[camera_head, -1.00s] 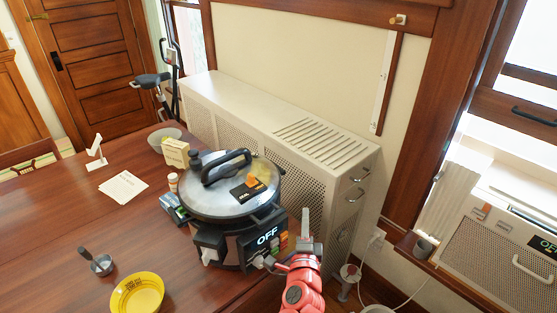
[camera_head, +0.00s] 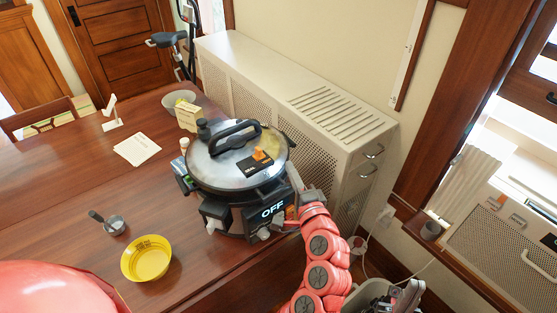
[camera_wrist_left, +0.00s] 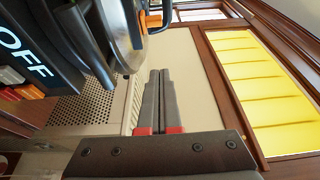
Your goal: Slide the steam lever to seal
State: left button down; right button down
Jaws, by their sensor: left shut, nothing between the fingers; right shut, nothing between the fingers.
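The pressure cooker (camera_head: 238,185) stands on the wooden table, with OFF on its front display. Its orange steam lever (camera_head: 259,155) sits on the lid by a black label plate (camera_head: 254,166); the small lettering is hard to read. My left gripper (camera_head: 309,192) is beside the cooker's right side, below lid height, apart from the lever. In the left wrist view its fingers (camera_wrist_left: 159,80) are shut and empty, with the OFF panel (camera_wrist_left: 25,55) at left and an orange edge, perhaps the lever (camera_wrist_left: 142,22), at the top.
A yellow bowl (camera_head: 147,258), a small metal cup (camera_head: 115,226) and a white card (camera_head: 137,149) lie left of the cooker. A perforated radiator cover (camera_head: 290,85) stands close behind it. A yellow box (camera_head: 187,117) is at the back.

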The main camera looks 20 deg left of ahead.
aim_at(256, 167)
pick_arm(q)
jog(key=p+x, duration=0.1)
jog(key=x, duration=0.3)
jog(key=p+x, duration=0.2)
jog(key=x, duration=0.3)
jog(key=shift+w+a+r, duration=0.2)
jog(key=shift+w+r, duration=0.05)
jog(key=shift+w, duration=0.05)
jog(key=s+a+p, duration=0.1)
jog(key=s+p, duration=0.1)
jog(key=shift+s+a, duration=0.4)
jog(key=shift+s+a+f, duration=0.15)
jog(key=shift+s+a, duration=0.05)
jog(key=shift+s, duration=0.15)
jog(key=s+a, duration=0.1)
jog(key=s+a+p, duration=0.1)
jog(key=s, duration=0.1)
jog(key=shift+s+a, duration=0.1)
jog(key=shift+a, duration=0.2)
